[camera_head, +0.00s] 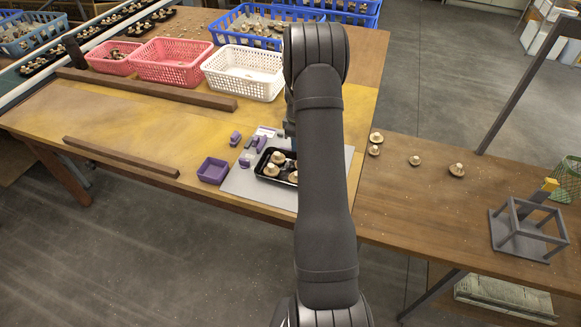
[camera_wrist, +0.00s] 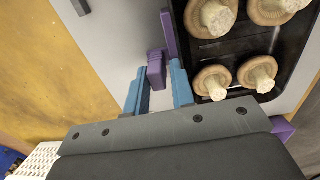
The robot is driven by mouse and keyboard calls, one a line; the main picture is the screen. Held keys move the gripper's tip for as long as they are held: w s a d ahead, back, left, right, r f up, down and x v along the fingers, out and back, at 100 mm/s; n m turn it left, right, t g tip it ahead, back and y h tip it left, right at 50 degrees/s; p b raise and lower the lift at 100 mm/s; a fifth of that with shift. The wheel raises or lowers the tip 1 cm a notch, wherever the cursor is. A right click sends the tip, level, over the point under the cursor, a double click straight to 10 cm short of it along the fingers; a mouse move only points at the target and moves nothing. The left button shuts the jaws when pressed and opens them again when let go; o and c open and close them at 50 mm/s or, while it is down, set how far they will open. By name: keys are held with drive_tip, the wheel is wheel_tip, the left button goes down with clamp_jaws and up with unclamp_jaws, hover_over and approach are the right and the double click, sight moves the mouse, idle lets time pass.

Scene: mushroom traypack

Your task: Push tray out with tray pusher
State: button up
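The black tray (camera_head: 262,170) holds several brown-and-white mushrooms and lies on a grey board. In the wrist view the tray (camera_wrist: 246,48) fills the upper right. The purple tray pusher (camera_wrist: 156,71) has a block-like handle and a thin purple bar (camera_wrist: 169,34) beside the tray's left side. My gripper (camera_wrist: 158,80) is open, its two blue fingers on either side of the handle with visible gaps. In the head view my arm hides part of the tray, and only a dark bit of my gripper (camera_head: 289,129) shows. Whether the pusher touches the tray is unclear.
A purple box (camera_head: 213,170) and small purple pieces (camera_head: 236,138) lie left of the tray. Pink (camera_head: 172,75) and white (camera_head: 220,84) baskets stand behind, near wooden rails (camera_head: 121,157). Loose mushrooms (camera_head: 415,160) and a grey frame stand (camera_head: 526,248) are on the right table.

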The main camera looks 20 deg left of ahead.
drive_tip(key=shift+s+a+f, duration=0.1)
drive_tip(key=shift+s+f, duration=0.2)
drive_tip(key=shift+s, duration=0.3)
drive_tip(key=shift+o, duration=1.3)
drive_tip(key=shift+r, duration=0.4)
drive_tip(key=shift+w+r, duration=0.15)
drive_tip(key=shift+r, duration=1.25)
